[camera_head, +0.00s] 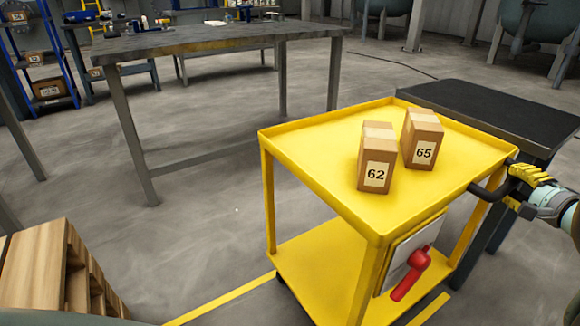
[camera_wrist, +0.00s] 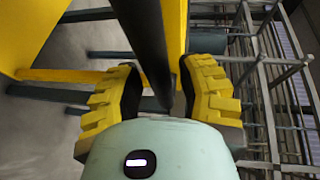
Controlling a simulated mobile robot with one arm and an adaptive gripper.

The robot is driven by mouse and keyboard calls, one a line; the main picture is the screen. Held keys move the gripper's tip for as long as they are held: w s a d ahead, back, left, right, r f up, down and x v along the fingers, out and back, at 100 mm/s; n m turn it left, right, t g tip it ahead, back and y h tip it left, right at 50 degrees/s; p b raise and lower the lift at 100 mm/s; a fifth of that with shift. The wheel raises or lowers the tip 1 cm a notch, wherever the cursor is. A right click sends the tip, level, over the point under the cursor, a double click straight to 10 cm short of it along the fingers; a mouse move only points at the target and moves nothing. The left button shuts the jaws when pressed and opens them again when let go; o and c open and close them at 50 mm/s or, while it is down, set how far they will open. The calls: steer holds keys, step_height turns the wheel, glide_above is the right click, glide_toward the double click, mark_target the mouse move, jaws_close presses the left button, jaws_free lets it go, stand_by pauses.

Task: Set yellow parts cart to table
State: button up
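The yellow parts cart (camera_head: 330,165) stands right of centre in the head view, with an upper tray and a lower shelf. Boxes 62 (camera_head: 377,160) and 65 (camera_head: 422,140) stand upright on its tray. A black handle (camera_head: 488,190) sticks out from its right end. My gripper (camera_head: 522,180) is at this handle. In the wrist view, the black bar (camera_wrist: 146,45) runs between my yellow fingers (camera_wrist: 160,90); a gap shows on the right, so they look open around it. The grey table (camera_head: 210,40) stands back left, apart from the cart.
A dark-topped table (camera_head: 490,112) stands close behind the cart's right side. A wooden pallet or crate (camera_head: 50,270) is at lower left. Yellow floor lines (camera_head: 225,298) run beneath the cart. Grey floor between cart and grey table is clear.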

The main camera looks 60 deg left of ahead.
steer(key=shift+o, duration=0.8)
steer(key=shift+a, duration=0.1)
steer(key=shift+o, duration=0.2)
steer(key=shift+s+a+f, duration=0.1)
steer(key=shift+s+a, duration=0.05)
steer(key=shift+a, duration=0.1)
steer(key=v, duration=1.2)
steer(key=shift+d+r, duration=0.1)
steer(key=shift+r, duration=0.1)
